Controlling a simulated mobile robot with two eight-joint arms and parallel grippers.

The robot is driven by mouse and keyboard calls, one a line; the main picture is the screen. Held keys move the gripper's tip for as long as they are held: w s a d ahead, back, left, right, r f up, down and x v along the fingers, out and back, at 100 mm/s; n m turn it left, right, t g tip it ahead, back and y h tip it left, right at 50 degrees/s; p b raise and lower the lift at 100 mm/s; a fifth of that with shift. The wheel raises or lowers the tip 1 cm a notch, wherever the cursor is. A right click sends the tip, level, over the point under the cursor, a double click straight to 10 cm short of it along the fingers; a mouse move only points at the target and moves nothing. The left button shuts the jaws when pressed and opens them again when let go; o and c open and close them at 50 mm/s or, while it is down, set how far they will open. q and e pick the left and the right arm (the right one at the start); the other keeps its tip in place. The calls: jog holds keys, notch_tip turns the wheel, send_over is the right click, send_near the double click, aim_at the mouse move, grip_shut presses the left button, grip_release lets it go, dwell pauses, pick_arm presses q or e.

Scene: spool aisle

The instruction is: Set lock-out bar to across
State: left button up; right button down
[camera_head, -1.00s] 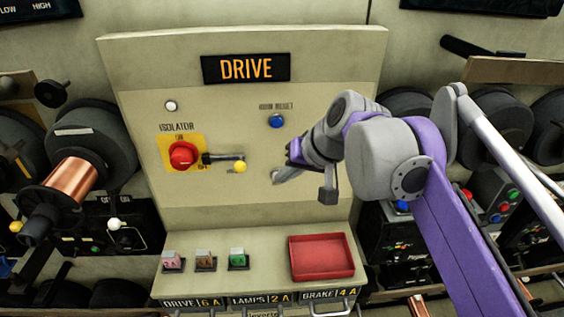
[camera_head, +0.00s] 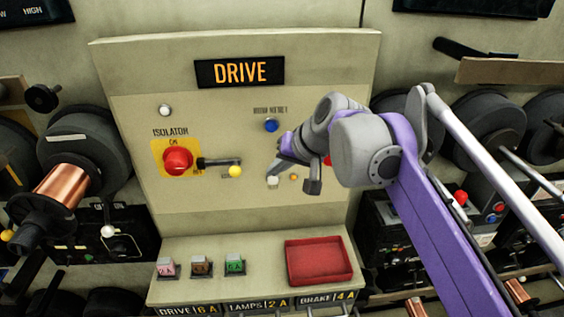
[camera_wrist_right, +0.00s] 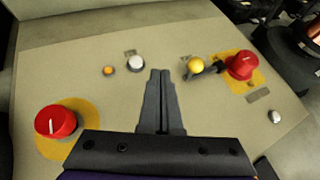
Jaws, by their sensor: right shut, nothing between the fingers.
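The lock-out bar (camera_head: 215,162) is a short black bar with a yellow ball (camera_head: 235,172) at its end. It lies about level, reaching right from beside the red isolator knob (camera_head: 177,161), away from the knob's face. The wrist view shows the bar (camera_wrist_right: 214,68) reversed, with the ball (camera_wrist_right: 195,65) left of the red knob (camera_wrist_right: 242,65). My right gripper (camera_head: 281,154) is right of the ball, apart from it. In the wrist view, its black fingers (camera_wrist_right: 160,73) are together and empty, between a white button (camera_wrist_right: 136,63) and the ball. My left gripper is out of view.
A blue button (camera_head: 271,125) is above my right gripper. An orange lamp (camera_wrist_right: 108,71) and another red knob (camera_wrist_right: 55,122) are on the panel. A red tray (camera_head: 319,264) and several small blocks sit on the ledge below. A copper spool (camera_head: 63,190) stands left.

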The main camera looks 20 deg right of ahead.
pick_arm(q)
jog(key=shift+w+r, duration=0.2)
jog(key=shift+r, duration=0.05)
pick_arm(e)
jog(key=w+a+f, duration=0.2)
jog(key=w+a, duration=0.2)
jog(key=shift+w+a+f, duration=0.15)
jog(key=shift+a+f, duration=0.05)
jog(key=shift+a, duration=0.1)
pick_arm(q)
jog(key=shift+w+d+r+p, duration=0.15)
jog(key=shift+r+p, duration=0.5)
pick_arm(e)
jog(key=a, duration=0.2)
jog(key=w+a, duration=0.1)
jog(key=a, duration=0.2)
jog(key=shift+w, duration=0.2)
